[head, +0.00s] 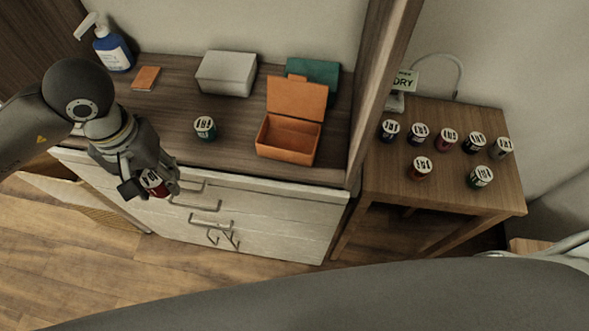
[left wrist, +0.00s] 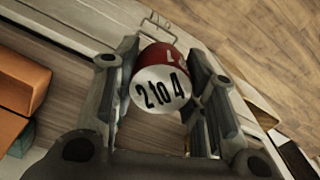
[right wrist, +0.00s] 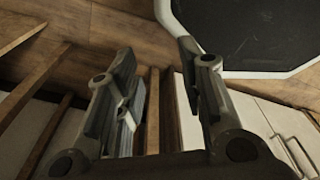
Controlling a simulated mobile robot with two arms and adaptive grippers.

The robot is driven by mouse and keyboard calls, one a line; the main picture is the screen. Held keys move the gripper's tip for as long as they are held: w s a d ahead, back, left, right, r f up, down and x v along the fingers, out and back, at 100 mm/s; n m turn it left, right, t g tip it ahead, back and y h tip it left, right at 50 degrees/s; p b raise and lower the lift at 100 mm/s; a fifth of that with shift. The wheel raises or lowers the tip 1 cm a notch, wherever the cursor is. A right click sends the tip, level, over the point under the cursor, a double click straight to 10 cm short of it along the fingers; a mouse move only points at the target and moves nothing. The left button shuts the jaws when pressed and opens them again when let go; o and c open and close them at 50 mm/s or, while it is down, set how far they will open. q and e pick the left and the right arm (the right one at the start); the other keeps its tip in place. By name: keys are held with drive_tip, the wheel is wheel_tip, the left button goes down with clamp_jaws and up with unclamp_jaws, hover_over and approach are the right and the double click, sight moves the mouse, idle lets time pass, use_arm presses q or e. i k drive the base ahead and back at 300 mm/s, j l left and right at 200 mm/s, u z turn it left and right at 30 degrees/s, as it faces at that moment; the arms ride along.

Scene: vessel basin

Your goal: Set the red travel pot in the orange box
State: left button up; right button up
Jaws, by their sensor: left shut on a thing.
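My left gripper (head: 150,190) is shut on a red pot (head: 153,181) with a white lid, in front of the counter's front edge at the left. In the left wrist view the red pot (left wrist: 160,78) sits between the fingers, and its lid reads "2 to 4". The orange box (head: 287,139) stands on the counter right of the middle, its lid raised at the back and its inside looking empty. My left gripper is left of the box and apart from it. My right gripper (right wrist: 163,100) shows in the right wrist view, fingers apart with nothing between them.
A dark green pot (head: 205,128) stands on the counter left of the box. Behind are a grey box (head: 226,73), a teal box (head: 314,74), an orange block (head: 146,78) and a blue bottle (head: 113,50). A wooden post separates a side table (head: 450,190) with several pots.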

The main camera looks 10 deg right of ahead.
sight(289, 145)
drive_tip(key=k+z, duration=0.3)
drive_tip(key=k, duration=0.15)
drive_tip(key=k+l+z, duration=0.35)
drive_tip(key=j+z, duration=0.1)
drive_tip(key=z, duration=0.3)
drive_tip(key=j+z, duration=0.1)
drive_tip(key=z, duration=0.65)
drive_tip(key=k+j+z, duration=0.1)
drive_tip(key=z, duration=0.3)
drive_tip(key=k+j, duration=0.15)
drive_tip(key=j, duration=0.25)
drive_tip(key=k+j, duration=0.1)
drive_tip(key=j, duration=0.3)
drive_tip(key=k+j, duration=0.15)
drive_tip(key=j, duration=0.25)
drive_tip(key=k+j+z, duration=0.1)
drive_tip(key=j, duration=0.3)
